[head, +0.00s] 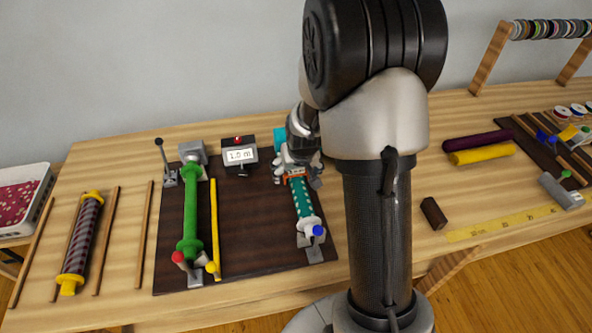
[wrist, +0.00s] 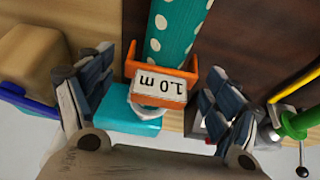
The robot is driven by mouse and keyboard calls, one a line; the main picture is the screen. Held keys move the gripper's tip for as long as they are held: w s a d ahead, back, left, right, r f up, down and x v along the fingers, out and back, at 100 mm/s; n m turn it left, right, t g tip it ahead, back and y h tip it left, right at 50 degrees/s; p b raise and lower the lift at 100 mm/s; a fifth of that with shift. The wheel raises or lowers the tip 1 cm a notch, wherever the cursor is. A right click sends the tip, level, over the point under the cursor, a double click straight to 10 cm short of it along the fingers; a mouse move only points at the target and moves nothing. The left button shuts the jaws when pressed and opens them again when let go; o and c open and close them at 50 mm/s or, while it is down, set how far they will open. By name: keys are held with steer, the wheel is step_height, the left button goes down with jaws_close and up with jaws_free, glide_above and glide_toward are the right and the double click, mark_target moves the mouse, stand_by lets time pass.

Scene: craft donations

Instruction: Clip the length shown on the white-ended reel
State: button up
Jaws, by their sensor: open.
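The white-ended reel (head: 303,203) holds teal fabric with white dots on the right of the dark board; its near end has a white flange and blue knob. The fabric also shows in the wrist view (wrist: 172,38). An orange clip (head: 294,177) lies across the roll near its far end. Its label reads 1.0 m in the wrist view (wrist: 160,84). My gripper (head: 298,165) is open, with its fingers on either side of the clip and apart from it. The display (head: 240,155) between the reels reads 1.0 m.
A green reel (head: 190,215) with a red knob and a yellow rod (head: 214,225) stand on the left of the board (head: 255,235). A cyan block (wrist: 130,119) is close below the clip in the wrist view. Purple (head: 478,141) and yellow (head: 482,154) rolls lie right.

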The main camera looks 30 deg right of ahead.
steer(key=v, duration=1.2)
steer(key=shift+a+r, duration=0.1)
steer(key=s+a+r+n, duration=0.1)
steer(key=s+a+r, duration=0.2)
steer(key=s, duration=0.4)
steer(key=s+a+r+n, duration=0.1)
steer(key=s+a+r, duration=0.3)
steer(key=s, duration=0.3)
steer(key=s+a+r+n+y, duration=0.1)
steer(key=s+a+r, duration=0.2)
steer(key=s+a, duration=0.3)
steer(key=shift+s+r, duration=0.2)
steer(key=shift+s, duration=0.65)
steer(key=shift+c, duration=0.5)
